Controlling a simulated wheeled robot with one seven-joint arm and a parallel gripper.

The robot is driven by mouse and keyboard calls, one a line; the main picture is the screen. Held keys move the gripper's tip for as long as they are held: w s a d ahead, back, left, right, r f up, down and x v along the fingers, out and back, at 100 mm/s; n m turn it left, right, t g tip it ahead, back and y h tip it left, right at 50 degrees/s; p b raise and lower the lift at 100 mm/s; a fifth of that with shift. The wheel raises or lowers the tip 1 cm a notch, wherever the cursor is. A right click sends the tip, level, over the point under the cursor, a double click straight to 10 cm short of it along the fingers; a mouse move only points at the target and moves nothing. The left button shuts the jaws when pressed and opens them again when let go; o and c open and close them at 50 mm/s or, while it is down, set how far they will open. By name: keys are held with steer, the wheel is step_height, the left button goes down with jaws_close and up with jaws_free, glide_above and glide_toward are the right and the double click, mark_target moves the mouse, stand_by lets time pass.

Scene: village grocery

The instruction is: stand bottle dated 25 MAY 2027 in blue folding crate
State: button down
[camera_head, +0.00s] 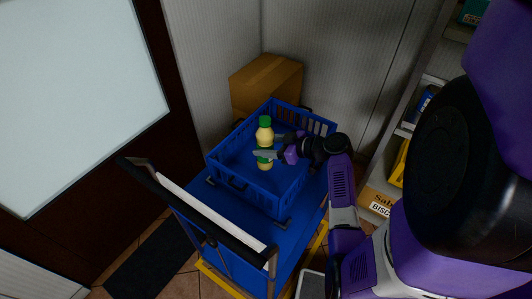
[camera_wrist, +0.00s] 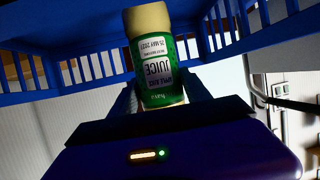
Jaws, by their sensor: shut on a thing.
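My gripper (camera_head: 267,148) is shut on a yellow juice bottle with a green cap (camera_head: 265,121) and a green label. The wrist view shows the bottle (camera_wrist: 155,60) between the fingers, with its label reading 25 MAY 2027 upside down in the picture. In the head view the bottle is upright inside the outline of the blue folding crate (camera_head: 226,177). Crate walls (camera_wrist: 60,75) also show around the bottle in the wrist view. I cannot tell whether the bottle's base touches the crate floor. No other item shows in the crate.
The crate stands on a blue trolley (camera_head: 200,195) with a black-handled frame (camera_head: 200,215). A cardboard box (camera_head: 268,82) is behind it against the wall. Stocked shelves (camera_head: 405,130) are at the right, and a dark-framed door panel (camera_head: 75,90) is at the left.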

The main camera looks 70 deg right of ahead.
steer(key=shift+f, duration=1.95)
steer(key=shift+f, duration=0.15)
steer(key=c, duration=0.5)
jaws_free()
steer(key=shift+r, duration=0.2)
steer(key=b+v, duration=0.2)
steer(key=v, duration=1)
